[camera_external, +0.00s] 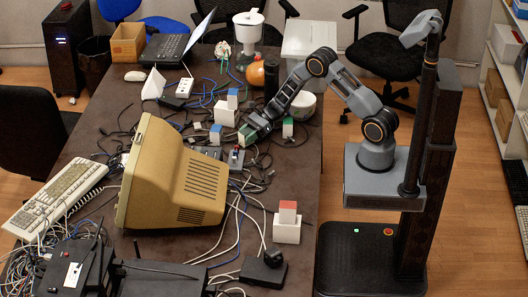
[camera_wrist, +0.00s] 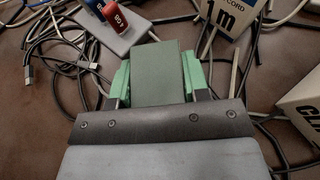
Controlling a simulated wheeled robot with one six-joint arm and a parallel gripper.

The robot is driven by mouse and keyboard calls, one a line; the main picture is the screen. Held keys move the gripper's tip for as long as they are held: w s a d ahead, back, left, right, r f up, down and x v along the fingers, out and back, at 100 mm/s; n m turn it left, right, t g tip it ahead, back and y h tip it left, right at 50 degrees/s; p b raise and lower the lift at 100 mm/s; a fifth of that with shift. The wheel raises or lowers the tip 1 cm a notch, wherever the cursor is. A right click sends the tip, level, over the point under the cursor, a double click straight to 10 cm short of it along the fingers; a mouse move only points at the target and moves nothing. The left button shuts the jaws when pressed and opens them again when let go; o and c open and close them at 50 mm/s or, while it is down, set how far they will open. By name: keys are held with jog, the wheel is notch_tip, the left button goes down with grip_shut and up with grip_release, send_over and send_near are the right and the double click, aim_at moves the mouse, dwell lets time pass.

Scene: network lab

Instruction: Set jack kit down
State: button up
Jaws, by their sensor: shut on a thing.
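My gripper (camera_external: 252,130) reaches over the middle of the cluttered table. In the wrist view my gripper (camera_wrist: 157,80) is shut on a small green box, the jack kit (camera_wrist: 160,70), with a bright green piece on each side of it. In the external view the jack kit (camera_external: 246,134) shows as a green block at the gripper's tip. It sits close above the cables, and I cannot tell whether it touches the table. A grey plate with a red and a blue item (camera_wrist: 116,17) lies just beyond it in the wrist view.
The brown table (camera_external: 262,185) is strewn with cables. A beige monitor (camera_external: 172,178) stands to the left.

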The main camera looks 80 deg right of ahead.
jog(key=shift+f, duration=0.15)
jog(key=o, duration=1)
